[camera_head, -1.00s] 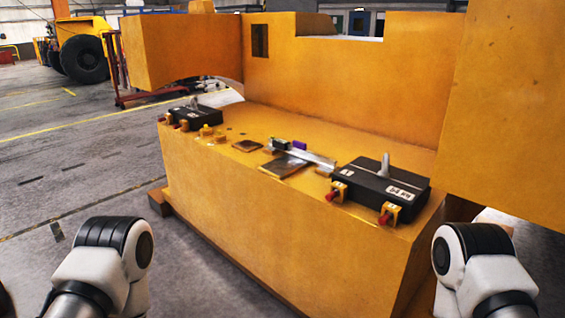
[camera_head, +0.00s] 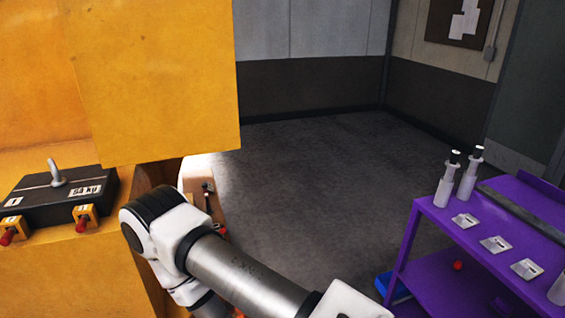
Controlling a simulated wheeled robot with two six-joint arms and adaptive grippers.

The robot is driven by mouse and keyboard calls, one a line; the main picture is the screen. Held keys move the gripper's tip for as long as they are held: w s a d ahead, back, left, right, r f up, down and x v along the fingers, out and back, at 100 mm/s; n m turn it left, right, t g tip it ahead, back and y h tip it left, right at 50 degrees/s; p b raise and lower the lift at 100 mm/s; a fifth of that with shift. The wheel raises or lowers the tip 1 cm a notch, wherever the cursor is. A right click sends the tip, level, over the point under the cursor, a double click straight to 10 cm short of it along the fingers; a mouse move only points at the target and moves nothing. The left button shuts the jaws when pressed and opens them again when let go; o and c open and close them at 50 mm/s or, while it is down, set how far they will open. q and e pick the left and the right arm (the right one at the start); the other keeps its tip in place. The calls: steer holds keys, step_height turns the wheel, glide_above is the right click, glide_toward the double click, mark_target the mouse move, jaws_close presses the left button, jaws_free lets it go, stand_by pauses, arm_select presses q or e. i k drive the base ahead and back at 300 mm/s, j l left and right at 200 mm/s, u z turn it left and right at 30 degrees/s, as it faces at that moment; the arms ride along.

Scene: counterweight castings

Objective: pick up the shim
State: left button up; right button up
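Several small flat metal plates lie on the top of a purple cart at the right; the closest ones to the front edge are a left plate (camera_head: 465,220), a middle plate (camera_head: 495,244) and a right plate (camera_head: 527,269). I cannot tell whether any of them is the shim. My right arm crosses the lower middle of the view, in front of the yellow casting's end. Neither gripper shows.
The purple cart (camera_head: 425,206) also carries two white bottles (camera_head: 467,186) and a long dark bar (camera_head: 530,214). A red ball (camera_head: 458,266) is on its lower shelf. The yellow casting (camera_head: 155,75) fills the left, with a black weight box (camera_head: 60,203). Grey floor between is clear.

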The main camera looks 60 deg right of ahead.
mark_target(526, 268)
steer(key=l+z, duration=0.15)
steer(key=z, duration=0.25)
steer(key=k+l+z, duration=0.1)
steer(key=z, duration=0.3)
steer(key=l+z, duration=0.2)
steer(key=z, duration=0.25)
steer(key=l+z, duration=0.15)
steer(key=z, duration=0.25)
steer(key=i+l+z, duration=0.1)
steer(key=z, duration=0.3)
